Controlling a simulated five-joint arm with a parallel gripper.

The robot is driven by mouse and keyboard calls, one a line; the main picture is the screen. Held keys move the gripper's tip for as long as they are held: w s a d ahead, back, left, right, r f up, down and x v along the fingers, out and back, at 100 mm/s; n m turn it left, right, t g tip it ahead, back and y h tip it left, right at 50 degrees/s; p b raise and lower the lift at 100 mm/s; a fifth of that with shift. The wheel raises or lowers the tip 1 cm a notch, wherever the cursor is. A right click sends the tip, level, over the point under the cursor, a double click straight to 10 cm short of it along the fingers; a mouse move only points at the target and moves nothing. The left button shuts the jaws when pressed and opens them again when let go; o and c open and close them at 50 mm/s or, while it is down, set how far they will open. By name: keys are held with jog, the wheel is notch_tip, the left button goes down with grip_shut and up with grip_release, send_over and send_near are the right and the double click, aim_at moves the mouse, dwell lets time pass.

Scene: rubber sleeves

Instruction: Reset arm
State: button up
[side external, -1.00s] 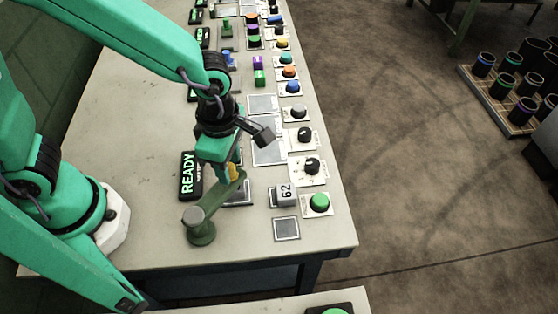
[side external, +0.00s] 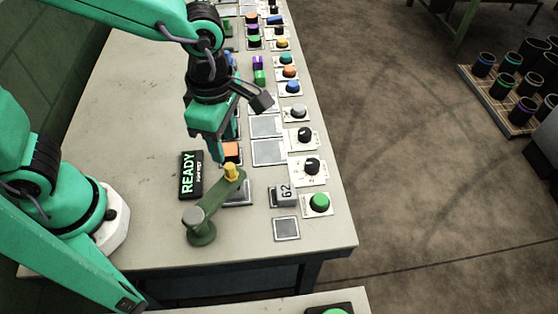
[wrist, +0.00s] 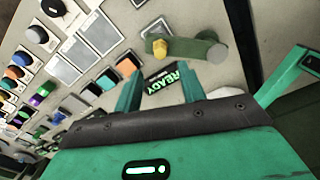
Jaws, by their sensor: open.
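My gripper (side external: 210,156) is open and empty, raised above the table to the upper left of a green lever arm. Its two green fingers also show apart in the wrist view (wrist: 160,88). The green lever arm (side external: 213,205) stands on a round base at the near end of the table and carries a yellow peg (side external: 233,171) on its far end. The lever and its yellow peg (wrist: 161,47) lie beyond the fingertips in the wrist view. A black sign reading READY (side external: 191,175) lies left of the gripper.
A G2 block (side external: 285,195), a green button (side external: 319,202) and several knobs line the table's right side. The table's left part (side external: 130,150) is clear. A tray of dark cups (side external: 505,105) sits on the floor at right.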

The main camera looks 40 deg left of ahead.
jog(key=shift+a, duration=0.1)
jog(key=s+a+r+m+t, duration=0.1)
jog(key=a+r+m, duration=0.3)
jog(key=a+m, duration=0.5)
jog(key=s+a+r+m+t, duration=0.2)
jog(key=a+r+m+t, duration=0.2)
jog(key=a+m, duration=0.5)
jog(key=r+m, duration=0.1)
jog(key=m, duration=0.3)
jog(key=shift+a+m+t, duration=0.15)
jog(key=shift+m+t, duration=0.15)
